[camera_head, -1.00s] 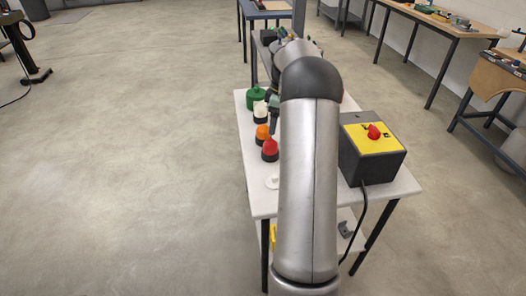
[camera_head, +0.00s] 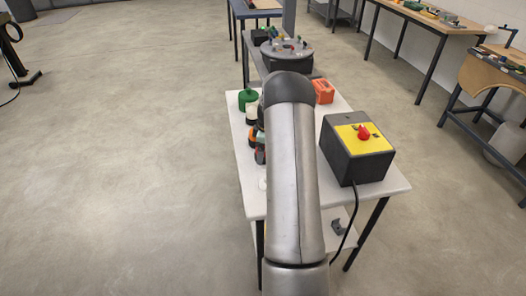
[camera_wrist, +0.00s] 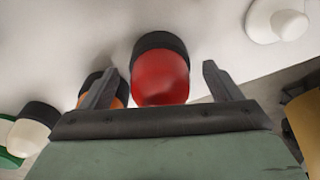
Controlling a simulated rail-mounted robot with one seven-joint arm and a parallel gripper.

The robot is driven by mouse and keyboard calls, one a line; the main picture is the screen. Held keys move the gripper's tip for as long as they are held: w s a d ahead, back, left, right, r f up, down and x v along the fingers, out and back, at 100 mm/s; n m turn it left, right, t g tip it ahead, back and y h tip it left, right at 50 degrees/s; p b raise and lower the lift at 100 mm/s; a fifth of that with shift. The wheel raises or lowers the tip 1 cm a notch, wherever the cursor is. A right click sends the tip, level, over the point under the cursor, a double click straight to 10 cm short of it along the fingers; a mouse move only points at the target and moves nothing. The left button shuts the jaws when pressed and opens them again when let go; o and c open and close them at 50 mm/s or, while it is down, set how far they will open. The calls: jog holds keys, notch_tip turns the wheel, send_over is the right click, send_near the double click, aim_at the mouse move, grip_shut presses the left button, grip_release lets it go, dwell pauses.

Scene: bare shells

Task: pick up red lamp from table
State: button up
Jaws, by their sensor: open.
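The red lamp (camera_wrist: 160,78), a red dome on a black base, is in the wrist view between the two spread fingers of my gripper (camera_wrist: 160,68). A gap shows on each side of it, and the gripper is open and empty. In the head view the red lamp (camera_head: 260,157) is mostly hidden behind my arm, at the left edge of the white table (camera_head: 250,203). The gripper is almost wholly hidden there.
An orange lamp (camera_wrist: 122,92) is close by the left finger, with a white lamp (camera_wrist: 28,136) further left. A white piece (camera_wrist: 277,22) lies at upper right. A black control box (camera_head: 356,150) with yellow top and red knob stands right of my arm.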

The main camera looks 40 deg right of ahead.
jog(key=c, duration=1.2)
jog(key=shift+o, duration=0.2)
jog(key=shift+r, duration=0.1)
